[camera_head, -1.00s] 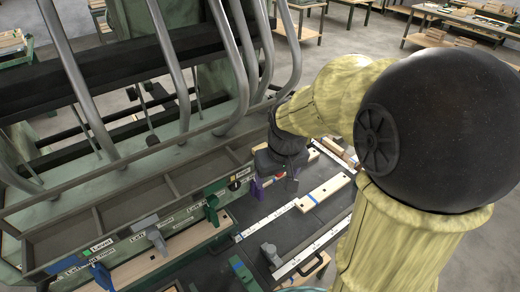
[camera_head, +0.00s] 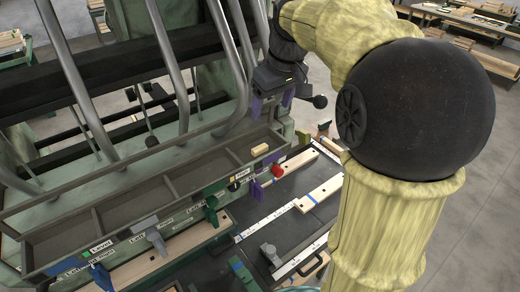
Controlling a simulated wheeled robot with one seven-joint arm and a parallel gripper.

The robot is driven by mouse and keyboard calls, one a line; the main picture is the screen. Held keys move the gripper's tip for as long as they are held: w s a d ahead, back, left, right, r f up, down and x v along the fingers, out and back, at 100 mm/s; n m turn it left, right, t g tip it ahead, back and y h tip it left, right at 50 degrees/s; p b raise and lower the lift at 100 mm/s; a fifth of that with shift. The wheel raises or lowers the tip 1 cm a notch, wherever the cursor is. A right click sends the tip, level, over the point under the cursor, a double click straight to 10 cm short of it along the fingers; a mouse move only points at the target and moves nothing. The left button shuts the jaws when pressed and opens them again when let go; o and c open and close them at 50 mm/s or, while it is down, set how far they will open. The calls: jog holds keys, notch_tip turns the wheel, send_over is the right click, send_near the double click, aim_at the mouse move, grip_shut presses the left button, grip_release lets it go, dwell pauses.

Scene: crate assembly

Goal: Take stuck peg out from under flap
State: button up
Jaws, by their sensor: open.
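My gripper (camera_head: 272,104) is raised above the right end of the long grey tray, with its purple fingers apart and nothing seen between them. A small yellow wooden block (camera_head: 259,149), perhaps the peg, is at the tray's right end, below my gripper and apart from it. I cannot tell whether it rests on a divider or in a compartment. A purple flap (camera_head: 257,190) hangs at the tray's front right, near a red knob (camera_head: 277,171). A green flap (camera_head: 211,209) and a grey flap (camera_head: 156,240) are further left. No peg shows clearly under any flap.
The long grey tray (camera_head: 95,212) has dividers and labels along its front edge. Pale wooden boards (camera_head: 318,194) and white rulers (camera_head: 265,222) lie on the dark bench. Slanted metal tubes (camera_head: 172,70) rise close to the left of my gripper.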

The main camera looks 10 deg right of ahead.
jog(key=p, duration=0.3)
send_over(260, 147)
jog(key=s, duration=0.2)
jog(key=f, duration=1.1)
jog(key=shift+s+d, duration=0.15)
jog(key=shift+d, duration=0.1)
jog(key=shift+f, duration=0.1)
jog(key=shift+w+p+x, duration=0.1)
jog(key=shift+p+x, duration=0.55)
jog(key=shift+x, duration=0.65)
jog(key=shift+w+p+x, duration=0.15)
jog(key=shift+p+x, duration=0.45)
jog(key=shift+x, duration=0.65)
jog(key=c, duration=1.1)
